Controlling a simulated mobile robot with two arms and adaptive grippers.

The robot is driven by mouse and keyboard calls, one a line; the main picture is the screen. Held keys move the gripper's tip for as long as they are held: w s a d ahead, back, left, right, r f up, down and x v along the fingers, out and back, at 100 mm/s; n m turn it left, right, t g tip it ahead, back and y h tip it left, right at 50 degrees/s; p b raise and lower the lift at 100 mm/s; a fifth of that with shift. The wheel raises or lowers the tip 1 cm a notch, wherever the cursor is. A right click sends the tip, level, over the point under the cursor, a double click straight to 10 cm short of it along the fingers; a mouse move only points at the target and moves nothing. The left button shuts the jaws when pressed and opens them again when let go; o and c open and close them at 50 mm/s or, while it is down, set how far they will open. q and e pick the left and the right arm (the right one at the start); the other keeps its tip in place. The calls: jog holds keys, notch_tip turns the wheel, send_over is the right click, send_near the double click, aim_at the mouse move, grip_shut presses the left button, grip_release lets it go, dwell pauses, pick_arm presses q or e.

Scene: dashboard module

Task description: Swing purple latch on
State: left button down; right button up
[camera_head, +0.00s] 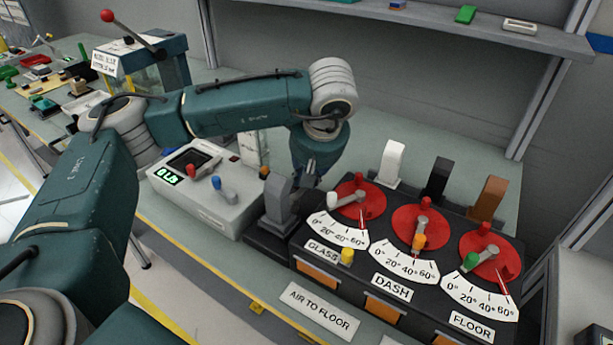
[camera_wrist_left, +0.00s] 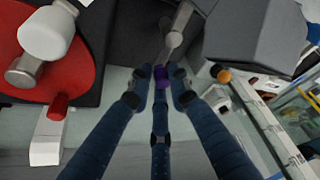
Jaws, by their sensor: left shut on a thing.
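In the left wrist view, the purple latch knob (camera_wrist_left: 161,76) sits at the end of a short metal lever (camera_wrist_left: 178,38). My left gripper (camera_wrist_left: 160,88) is shut on the knob, with fingers on both sides of it. In the head view, my left gripper (camera_head: 309,168) reaches down behind the grey upright block (camera_head: 280,200), at the left end of the dashboard module (camera_head: 305,246). The purple knob is hidden there. My right gripper is not in view.
Red dials marked GLASS (camera_head: 350,190), DASH (camera_head: 405,214) and FLOOR (camera_head: 507,258) stand right of the gripper. White (camera_head: 393,164), black (camera_head: 437,180) and brown (camera_head: 490,198) uprights rise behind them. A grey control box (camera_head: 215,208) stands left. A shelf (camera_head: 440,22) runs above.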

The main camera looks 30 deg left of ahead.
pick_arm(q)
jog(key=c, duration=1.7)
grip_release()
jog(key=shift+d+r, duration=0.15)
jog(key=shift+r, duration=0.2)
jog(key=v, duration=1.1)
jog(key=shift+s+r, duration=0.1)
jog(key=shift+s, duration=0.2)
jog(key=shift+r, duration=0.1)
